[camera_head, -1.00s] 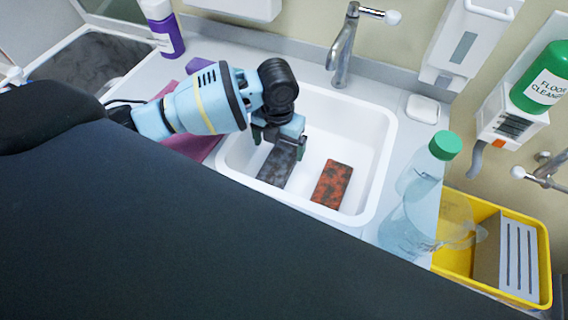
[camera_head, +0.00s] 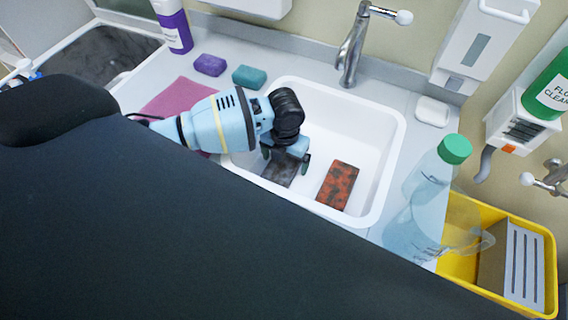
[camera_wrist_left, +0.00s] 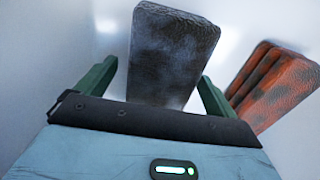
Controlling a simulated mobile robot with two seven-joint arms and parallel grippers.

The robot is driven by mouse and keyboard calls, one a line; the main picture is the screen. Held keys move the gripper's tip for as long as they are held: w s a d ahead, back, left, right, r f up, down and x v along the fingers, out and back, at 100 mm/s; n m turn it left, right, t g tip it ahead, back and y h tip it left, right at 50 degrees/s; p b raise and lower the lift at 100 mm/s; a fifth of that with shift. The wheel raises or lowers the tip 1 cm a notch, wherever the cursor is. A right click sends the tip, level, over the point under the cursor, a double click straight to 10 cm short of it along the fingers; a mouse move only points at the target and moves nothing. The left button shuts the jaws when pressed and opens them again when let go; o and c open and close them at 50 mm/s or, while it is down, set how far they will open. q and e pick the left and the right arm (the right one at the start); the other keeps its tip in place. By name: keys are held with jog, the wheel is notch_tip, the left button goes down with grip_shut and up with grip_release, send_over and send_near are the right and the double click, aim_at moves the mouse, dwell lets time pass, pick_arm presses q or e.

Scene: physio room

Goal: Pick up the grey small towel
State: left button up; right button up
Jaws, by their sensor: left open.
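The grey small towel (camera_head: 281,169), dark and mottled, lies folded in the white sink (camera_head: 383,172). In the left wrist view the towel (camera_wrist_left: 168,55) extends between and beyond the two green fingers. My left gripper (camera_head: 285,163) reaches into the sink over the towel. Its fingers are apart, one on either side of the towel, and I see no grip on it. In the left wrist view the gripper (camera_wrist_left: 155,88) covers the towel's near end. My right gripper is not in view.
A red-brown mottled folded towel (camera_head: 337,185) lies right of the grey one in the sink. The tap (camera_head: 352,50) stands behind. A clear bottle with a green cap (camera_head: 455,149) stands right of the sink. Purple (camera_head: 210,65) and teal (camera_head: 249,76) blocks lie behind my arm.

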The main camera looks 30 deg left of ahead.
pick_arm(q)
jog(key=c, duration=1.1)
jog(key=shift+c, duration=0.2)
jog(key=shift+r, duration=0.15)
notch_tip(320, 180, up, 10)
jog(key=shift+f+p, duration=0.1)
jog(key=shift+p, duration=0.25)
